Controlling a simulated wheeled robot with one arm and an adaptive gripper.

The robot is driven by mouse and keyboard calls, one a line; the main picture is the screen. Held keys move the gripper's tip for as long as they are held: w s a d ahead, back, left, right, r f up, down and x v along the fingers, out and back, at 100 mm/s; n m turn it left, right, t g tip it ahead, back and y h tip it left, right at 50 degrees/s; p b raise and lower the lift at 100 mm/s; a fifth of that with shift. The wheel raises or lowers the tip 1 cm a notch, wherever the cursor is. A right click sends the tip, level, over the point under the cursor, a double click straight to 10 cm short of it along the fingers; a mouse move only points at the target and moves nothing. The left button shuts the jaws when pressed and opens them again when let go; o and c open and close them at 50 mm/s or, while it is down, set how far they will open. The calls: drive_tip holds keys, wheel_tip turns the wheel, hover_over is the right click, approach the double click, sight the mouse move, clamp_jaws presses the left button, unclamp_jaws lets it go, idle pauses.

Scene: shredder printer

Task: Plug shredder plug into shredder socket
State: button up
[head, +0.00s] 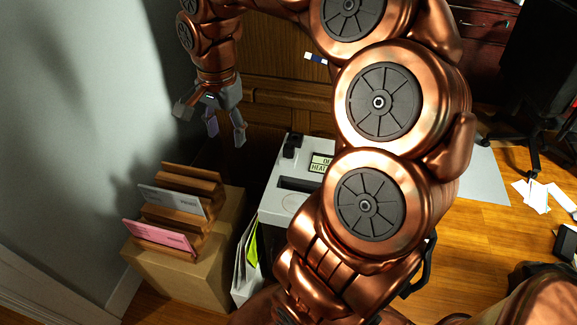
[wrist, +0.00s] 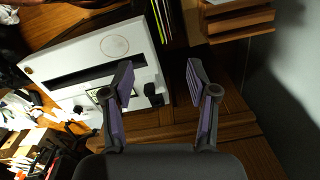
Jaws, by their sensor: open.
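The white shredder (head: 270,205) stands on the floor right of my gripper in the head view, and fills the upper left of the wrist view (wrist: 70,60). A small black block-shaped part (head: 290,150), seemingly the plug or socket, sits at its back left corner. I cannot tell plug from socket there. My gripper (head: 211,124) is open and empty, up and left of the shredder, and its spread fingers show in the wrist view (wrist: 160,72).
A wooden letter rack (head: 205,185) with envelopes stands on a cardboard box (head: 185,270) left of the shredder. Folders (head: 247,258) lean between them. A wooden cabinet (head: 280,60) stands behind, a grey wall (head: 75,130) at left. Papers (head: 537,194) lie on the floor at right.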

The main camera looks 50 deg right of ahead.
drive_tip(key=w+d+f+m+b, duration=0.3)
drive_tip(key=d+f+m+b, duration=0.3)
drive_tip(key=d+f+m, duration=0.5)
drive_tip(key=m+b, duration=0.3)
drive_tip(key=m, duration=0.1)
hover_over(289, 146)
drive_tip(key=f, duration=0.3)
drive_tip(key=shift+s+a+f, duration=0.1)
drive_tip(key=shift+s+f, duration=0.1)
drive_tip(key=shift+s, duration=0.05)
drive_tip(key=shift+s+d+f, duration=0.1)
drive_tip(key=shift+d+f, duration=0.15)
drive_tip(key=shift+f, duration=0.05)
drive_tip(key=shift+m, duration=0.3)
drive_tip(key=shift+w+a+f+b, duration=0.1)
drive_tip(key=shift+w+f+b, duration=0.1)
drive_tip(key=shift+f, duration=1.65)
drive_tip(key=shift+w+a+f+b, duration=0.1)
drive_tip(key=shift+w+f, duration=0.05)
drive_tip(key=shift+f, duration=1.7)
clamp_jaws()
